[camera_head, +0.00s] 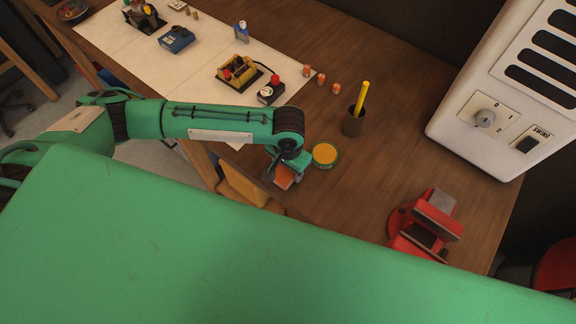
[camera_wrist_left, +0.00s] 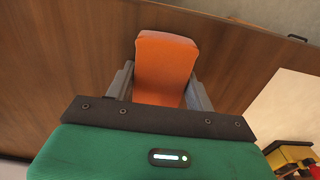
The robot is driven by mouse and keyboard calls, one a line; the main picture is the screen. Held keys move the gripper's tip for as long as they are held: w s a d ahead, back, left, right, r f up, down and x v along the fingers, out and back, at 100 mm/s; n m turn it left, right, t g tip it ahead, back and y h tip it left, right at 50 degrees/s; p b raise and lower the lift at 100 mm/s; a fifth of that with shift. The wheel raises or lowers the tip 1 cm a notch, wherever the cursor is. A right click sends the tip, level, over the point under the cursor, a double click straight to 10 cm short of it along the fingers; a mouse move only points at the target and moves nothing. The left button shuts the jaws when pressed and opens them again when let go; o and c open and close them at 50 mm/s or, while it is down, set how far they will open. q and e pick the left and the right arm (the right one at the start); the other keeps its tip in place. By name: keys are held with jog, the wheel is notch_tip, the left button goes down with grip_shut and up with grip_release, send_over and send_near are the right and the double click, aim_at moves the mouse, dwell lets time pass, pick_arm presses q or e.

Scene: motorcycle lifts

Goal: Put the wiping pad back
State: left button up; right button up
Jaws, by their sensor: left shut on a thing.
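My left gripper (camera_head: 283,174) is shut on the orange wiping pad (camera_head: 284,180), near the front edge of the wooden workbench. In the left wrist view the pad (camera_wrist_left: 165,65) stands between the two grey fingers of the gripper (camera_wrist_left: 160,85), with the brown wood behind it. A round tin (camera_head: 325,154) with a yellow-orange top stands just right of the gripper in the head view. Whether the pad touches the bench cannot be told. My right gripper is not in view.
A brown cup (camera_head: 353,123) holding a yellow stick stands behind the tin. A red vise (camera_head: 425,226) is at the right front. A white heater-like unit (camera_head: 500,90) stands right.

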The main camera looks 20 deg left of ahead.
pick_arm(q)
jog(key=o, duration=1)
jog(key=shift+f, duration=0.1)
jog(key=shift+c, duration=0.2)
jog(key=shift+r, duration=0.3)
notch_tip(320, 180, up, 12)
jog(key=b, duration=0.3)
jog(key=shift+f, duration=0.15)
jog(key=shift+d, duration=0.1)
